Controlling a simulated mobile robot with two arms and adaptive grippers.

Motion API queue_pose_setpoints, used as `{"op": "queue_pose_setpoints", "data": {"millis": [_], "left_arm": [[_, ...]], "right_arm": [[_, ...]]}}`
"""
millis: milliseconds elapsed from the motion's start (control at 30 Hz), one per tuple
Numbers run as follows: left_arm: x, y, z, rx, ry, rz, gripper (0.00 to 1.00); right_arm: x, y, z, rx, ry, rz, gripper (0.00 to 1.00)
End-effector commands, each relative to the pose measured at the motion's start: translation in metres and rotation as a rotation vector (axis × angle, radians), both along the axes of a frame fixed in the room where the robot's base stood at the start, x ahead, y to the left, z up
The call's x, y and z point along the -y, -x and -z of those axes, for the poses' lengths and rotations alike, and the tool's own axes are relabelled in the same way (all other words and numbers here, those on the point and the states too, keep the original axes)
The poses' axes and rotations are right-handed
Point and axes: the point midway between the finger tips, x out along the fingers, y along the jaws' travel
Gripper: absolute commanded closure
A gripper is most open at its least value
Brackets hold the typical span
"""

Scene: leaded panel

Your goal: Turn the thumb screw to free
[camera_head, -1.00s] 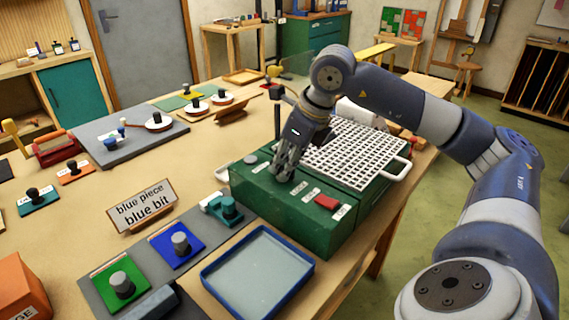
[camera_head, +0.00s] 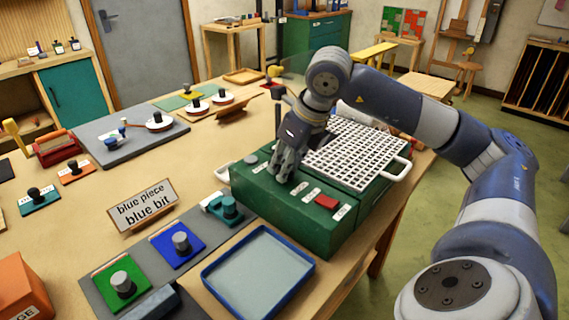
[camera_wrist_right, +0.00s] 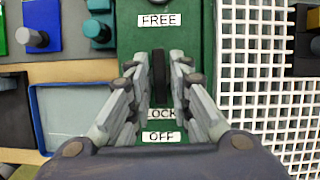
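The thumb screw (camera_wrist_right: 159,78) is a dark upright bar on the green machine box, seen in the right wrist view. Its long side runs between the FREE label (camera_wrist_right: 159,20) above and the partly covered LOCK label (camera_wrist_right: 160,114) below. My right gripper (camera_wrist_right: 159,80) has one finger on each side of the screw, with narrow green gaps showing between. In the head view my right gripper (camera_head: 285,172) points down at the box top and hides the screw. Whether a fingertip touches it is unclear. My left gripper is not in view.
The green box (camera_head: 290,215) carries a white grid (camera_head: 355,153), a red button (camera_head: 327,201) and an OFF label (camera_wrist_right: 161,137). A blue-rimmed tray (camera_head: 258,272), coloured blocks and a "blue piece, blue bit" sign (camera_head: 142,205) stand left of it.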

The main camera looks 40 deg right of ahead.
Motion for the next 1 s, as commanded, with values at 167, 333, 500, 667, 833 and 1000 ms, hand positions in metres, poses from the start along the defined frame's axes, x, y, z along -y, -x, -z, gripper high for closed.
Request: {"op": "queue_pose_setpoints", "data": {"millis": [167, 333, 500, 667, 833, 1000], "left_arm": [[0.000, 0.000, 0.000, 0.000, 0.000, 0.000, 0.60], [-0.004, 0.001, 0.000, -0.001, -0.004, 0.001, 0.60], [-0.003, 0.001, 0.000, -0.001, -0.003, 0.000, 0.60], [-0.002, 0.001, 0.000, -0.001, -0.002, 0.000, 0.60], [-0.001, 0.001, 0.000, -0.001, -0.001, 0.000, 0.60], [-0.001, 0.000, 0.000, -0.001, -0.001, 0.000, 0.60]], "right_arm": [[0.000, 0.000, 0.000, 0.000, 0.000, 0.000, 0.68], [0.000, 0.000, -0.001, 0.001, -0.001, -0.001, 0.68], [0.001, 0.004, -0.014, 0.005, 0.000, 0.000, 0.68], [0.002, 0.016, -0.044, 0.008, -0.002, -0.001, 0.68], [0.004, 0.030, -0.079, 0.009, -0.003, -0.002, 0.68], [0.005, 0.040, -0.100, 0.005, -0.002, -0.001, 0.68]]}}
